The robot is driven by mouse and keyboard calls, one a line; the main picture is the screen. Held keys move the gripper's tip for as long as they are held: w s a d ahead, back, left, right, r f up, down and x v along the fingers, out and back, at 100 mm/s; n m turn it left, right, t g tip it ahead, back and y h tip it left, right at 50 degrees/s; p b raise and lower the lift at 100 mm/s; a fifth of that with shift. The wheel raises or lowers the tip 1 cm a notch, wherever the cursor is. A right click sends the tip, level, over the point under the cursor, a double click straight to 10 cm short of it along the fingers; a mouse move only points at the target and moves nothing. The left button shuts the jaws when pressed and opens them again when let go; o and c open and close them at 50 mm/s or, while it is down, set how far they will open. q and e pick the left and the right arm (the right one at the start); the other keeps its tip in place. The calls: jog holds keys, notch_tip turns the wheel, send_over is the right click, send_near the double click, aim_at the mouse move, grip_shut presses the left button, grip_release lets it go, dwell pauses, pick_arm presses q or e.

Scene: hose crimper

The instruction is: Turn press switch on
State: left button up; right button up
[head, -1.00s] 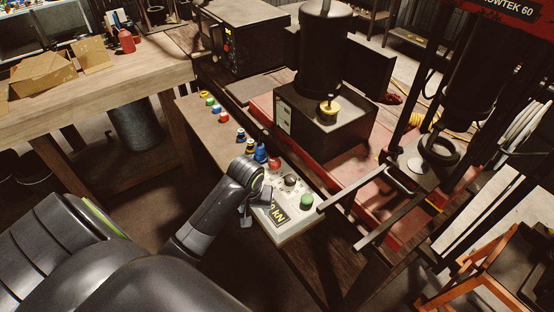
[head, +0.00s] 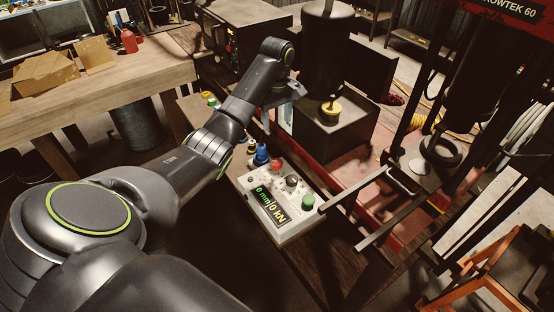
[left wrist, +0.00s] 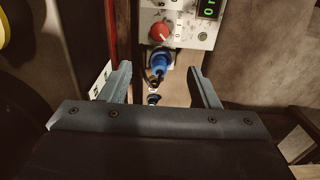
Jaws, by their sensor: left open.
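The grey control panel (head: 252,195) carries a lit green display (head: 270,206), a red button (head: 277,165), a dark round knob (head: 292,181) and a green button (head: 308,202). I cannot tell which control is the press switch. The left wrist view shows the red button (left wrist: 161,31) and part of the display (left wrist: 208,8) at the top. My left gripper (left wrist: 160,82) is open and empty, with blue fittings (left wrist: 160,62) seen between its fingers. In the head view its wrist is beyond the panel, by the black press block, fingers largely hidden. My right gripper is not in view.
Blue fittings (head: 261,155) stand beside the panel. A dark box with small coloured lights (head: 245,25) stands at the back. A black cylinder on a block (head: 325,45) and a yellow-topped piece (head: 330,108) stand right of my left arm. The bench (head: 100,85) is at left.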

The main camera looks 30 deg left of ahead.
pick_arm(q)
jog(key=b, duration=0.4)
send_near(277, 161)
notch_tip(277, 161, down, 8)
jog(key=shift+r+p, duration=0.1)
jog(key=shift+p, duration=1.15)
jog(key=shift+f, duration=0.65)
jog(key=shift+c, duration=0.4)
jog(key=c, duration=0.9)
